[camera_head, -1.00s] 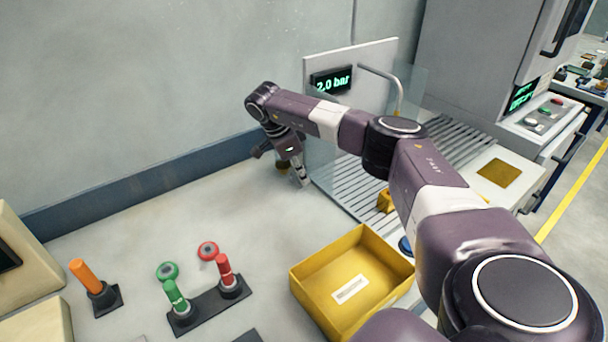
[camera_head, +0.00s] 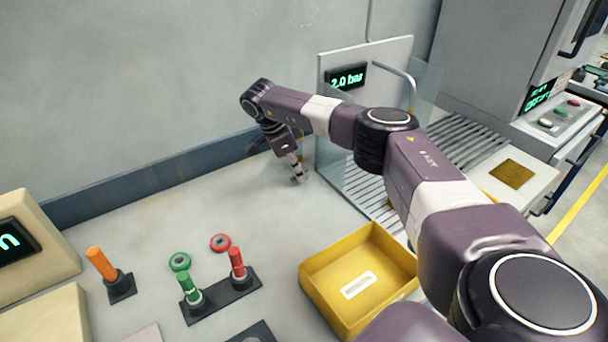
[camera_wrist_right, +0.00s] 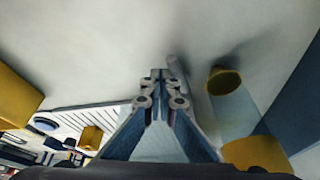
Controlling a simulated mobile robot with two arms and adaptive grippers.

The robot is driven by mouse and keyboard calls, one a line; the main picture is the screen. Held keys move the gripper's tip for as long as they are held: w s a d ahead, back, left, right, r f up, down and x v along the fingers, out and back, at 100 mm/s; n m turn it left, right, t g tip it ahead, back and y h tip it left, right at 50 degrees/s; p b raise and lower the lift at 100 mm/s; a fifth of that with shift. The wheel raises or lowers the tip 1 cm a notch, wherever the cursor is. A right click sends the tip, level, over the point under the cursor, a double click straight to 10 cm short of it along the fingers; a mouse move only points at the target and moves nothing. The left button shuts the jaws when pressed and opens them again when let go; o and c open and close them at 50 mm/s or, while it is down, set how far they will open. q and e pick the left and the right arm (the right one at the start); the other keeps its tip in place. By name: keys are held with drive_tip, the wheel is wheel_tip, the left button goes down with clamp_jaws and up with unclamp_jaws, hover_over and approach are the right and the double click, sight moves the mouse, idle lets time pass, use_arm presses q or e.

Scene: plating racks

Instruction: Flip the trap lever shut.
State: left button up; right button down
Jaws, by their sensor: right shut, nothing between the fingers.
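My right gripper (camera_head: 299,176) is shut and empty, pointing down just above the bench between the back wall and the clear screen. Its closed fingertips (camera_wrist_right: 160,78) show in the right wrist view. Right of them there is a yellow-ended fitting (camera_wrist_right: 223,82) with a pale, see-through body and a yellow part (camera_wrist_right: 255,152) at its other end. A thin grey bar (camera_wrist_right: 178,70) lies close beside the fingertips; I cannot tell whether it is the trap lever or whether they touch. In the head view my wrist mostly hides this fitting. My left gripper is out of view.
A clear screen (camera_head: 345,165) and slatted rack (camera_head: 372,195) stand right of the gripper. A yellow bin (camera_head: 318,290), an orange handle (camera_head: 101,265), and green (camera_head: 189,288) and red (camera_head: 236,262) handles stand nearer. The bench between is clear.

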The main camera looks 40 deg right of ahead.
drive_tip(key=shift+w+a+b, duration=0.25)
drive_tip(key=shift+w+b, duration=0.05)
drive_tip(key=shift+w, duration=0.05)
drive_tip(key=shift+w+m+g, duration=0.25)
drive_tip(key=shift+m+g, duration=0.05)
drive_tip(key=shift+m, duration=0.5)
drive_tip(key=shift+w+a+b, duration=0.1)
drive_tip(key=shift+b, duration=0.35)
drive_tip(key=shift+w+r, duration=0.2)
drive_tip(key=v, duration=1.1)
drive_tip(key=shift+r, duration=0.4)
drive_tip(key=shift+s, duration=0.2)
